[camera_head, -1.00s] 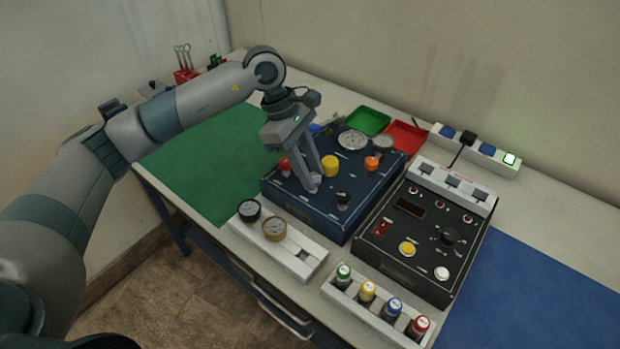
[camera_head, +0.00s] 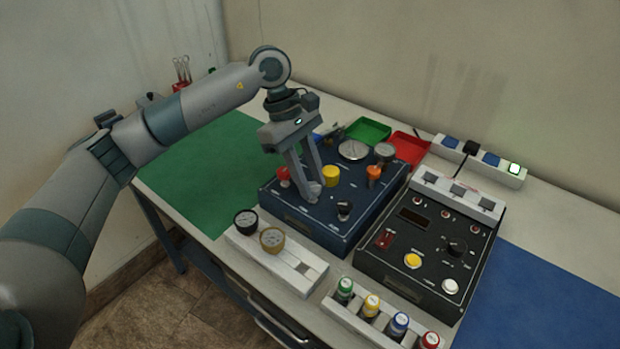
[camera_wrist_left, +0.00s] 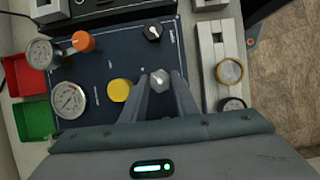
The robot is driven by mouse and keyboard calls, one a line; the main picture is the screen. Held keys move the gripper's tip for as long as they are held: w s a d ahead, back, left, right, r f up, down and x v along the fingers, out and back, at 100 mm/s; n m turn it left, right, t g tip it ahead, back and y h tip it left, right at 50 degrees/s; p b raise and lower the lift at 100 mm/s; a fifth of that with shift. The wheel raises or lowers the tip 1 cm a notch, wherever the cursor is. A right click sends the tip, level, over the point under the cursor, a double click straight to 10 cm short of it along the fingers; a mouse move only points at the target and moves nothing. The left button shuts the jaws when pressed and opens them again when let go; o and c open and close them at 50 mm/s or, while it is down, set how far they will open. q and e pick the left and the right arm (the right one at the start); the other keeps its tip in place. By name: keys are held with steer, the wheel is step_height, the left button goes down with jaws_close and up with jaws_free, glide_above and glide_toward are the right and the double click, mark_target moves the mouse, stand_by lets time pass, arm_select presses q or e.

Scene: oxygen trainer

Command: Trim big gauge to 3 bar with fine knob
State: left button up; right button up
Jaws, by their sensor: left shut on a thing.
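The blue trainer panel (camera_head: 343,228) stands on the table in front of my left arm. My left gripper (camera_head: 312,192) points down at it, with its fingertips shut on a small grey knob (camera_wrist_left: 159,78) near the panel's front edge. The big round gauge (camera_head: 353,150) sits at the back of the panel and shows larger in the left wrist view (camera_wrist_left: 69,100); its needle is too small to read surely. A smaller gauge (camera_head: 385,151) stands beside it above an orange knob (camera_head: 374,173). A yellow knob (camera_head: 330,175) and a black knob (camera_head: 344,208) flank the gripper. My right gripper is out of view.
A black control box (camera_head: 425,250) stands right of the panel. A white rack (camera_head: 306,277) with two loose gauges and a holder (camera_head: 363,323) of colored bottles lie in front. Green (camera_head: 368,129) and red (camera_head: 407,147) trays stand behind. The green mat (camera_head: 205,170) is mostly clear.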

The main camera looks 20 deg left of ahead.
mark_target(313, 186)
arm_select(q)
steer(key=o, duration=1.1)
steer(key=shift+c, duration=0.2)
steer(key=shift+r, duration=0.1)
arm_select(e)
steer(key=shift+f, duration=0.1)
arm_select(q)
steer(key=shift+w+a+r, duration=0.1)
steer(key=shift+a+r, duration=0.15)
steer(key=shift+r, duration=0.15)
steer(key=shift+b+v, duration=0.5)
steer(key=shift+v, duration=0.65)
steer(key=b+v, duration=0.2)
steer(key=v, duration=1.2)
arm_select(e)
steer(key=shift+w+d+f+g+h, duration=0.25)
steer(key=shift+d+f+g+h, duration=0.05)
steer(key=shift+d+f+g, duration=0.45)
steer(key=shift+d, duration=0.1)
